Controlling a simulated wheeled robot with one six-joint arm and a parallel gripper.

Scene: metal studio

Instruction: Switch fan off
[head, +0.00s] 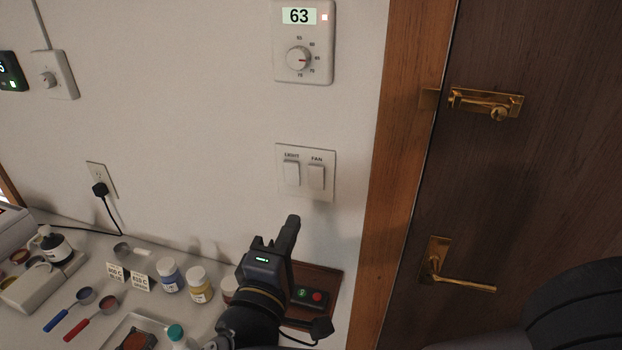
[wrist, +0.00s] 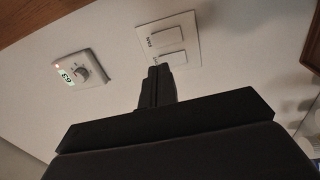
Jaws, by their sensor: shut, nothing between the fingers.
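A white switch plate (head: 306,197) on the wall carries two rockers. The fan switch (head: 316,177) is the right one, under the label FAN, and the light switch (head: 292,174) is the left one. I cannot tell which way either rocker is tipped. My gripper (head: 293,219) is shut and empty, with its tips below the plate in the head view. In the wrist view the plate appears turned: the fan switch (wrist: 173,35) is the upper rocker, the light switch (wrist: 171,59) the lower. My gripper tips (wrist: 158,70) overlap the plate's lower edge there and partly cover the LIGHT label.
A thermostat (head: 303,70) reading 63 hangs above the plate. A wooden door frame (head: 398,150) and a door with a brass handle (head: 465,284) are to the right. The wall around the plate is clear.

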